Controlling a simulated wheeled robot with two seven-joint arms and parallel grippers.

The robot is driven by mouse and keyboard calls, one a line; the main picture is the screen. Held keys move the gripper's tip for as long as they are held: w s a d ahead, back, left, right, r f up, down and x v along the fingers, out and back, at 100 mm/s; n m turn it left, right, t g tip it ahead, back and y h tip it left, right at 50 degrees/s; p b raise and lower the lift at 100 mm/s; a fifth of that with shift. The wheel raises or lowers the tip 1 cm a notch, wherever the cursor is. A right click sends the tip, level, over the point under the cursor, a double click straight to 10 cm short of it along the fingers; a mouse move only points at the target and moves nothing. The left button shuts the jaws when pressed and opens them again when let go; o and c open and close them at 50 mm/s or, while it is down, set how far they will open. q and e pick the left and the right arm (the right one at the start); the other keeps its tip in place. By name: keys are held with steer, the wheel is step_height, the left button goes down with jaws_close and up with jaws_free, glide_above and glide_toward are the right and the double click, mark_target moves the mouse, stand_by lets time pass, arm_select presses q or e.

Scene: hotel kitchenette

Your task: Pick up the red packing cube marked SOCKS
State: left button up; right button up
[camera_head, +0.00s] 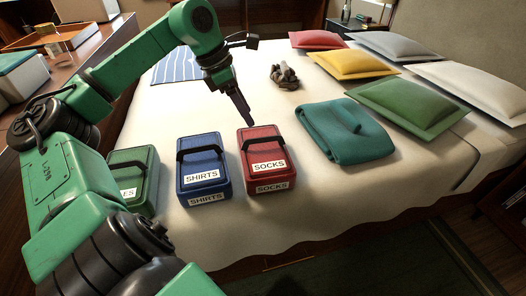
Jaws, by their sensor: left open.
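The red packing cube (263,160) marked SOCKS lies on the white bed, with a black strap handle across its top and a white label on its top and front. My left gripper (243,112) reaches in from the left and hangs just above and behind the cube's far left edge. It is open and empty, with its fingers pointing down. I cannot tell whether the fingertips touch the cube. My right gripper is not in view.
A blue cube (203,168) marked SHIRTS lies left of the red one, and a green cube (133,183) is partly behind my arm. A folded teal towel (346,131) lies to the right. Several pillows and a small dark object (284,77) are farther back.

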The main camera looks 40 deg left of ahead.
mark_target(262, 139)
arm_select(q)
steer(key=x, duration=0.6)
steer(key=shift+p, duration=0.35)
steer(key=x, duration=0.3)
steer(key=shift+s+b, duration=0.1)
steer(key=shift+b, duration=0.25)
steer(key=shift+d+f, duration=0.15)
steer(key=shift+f, duration=0.15)
steer(key=shift+w, duration=0.2)
steer(key=shift+f, duration=0.2)
steer(key=shift+c, duration=0.3)
jaws_close()
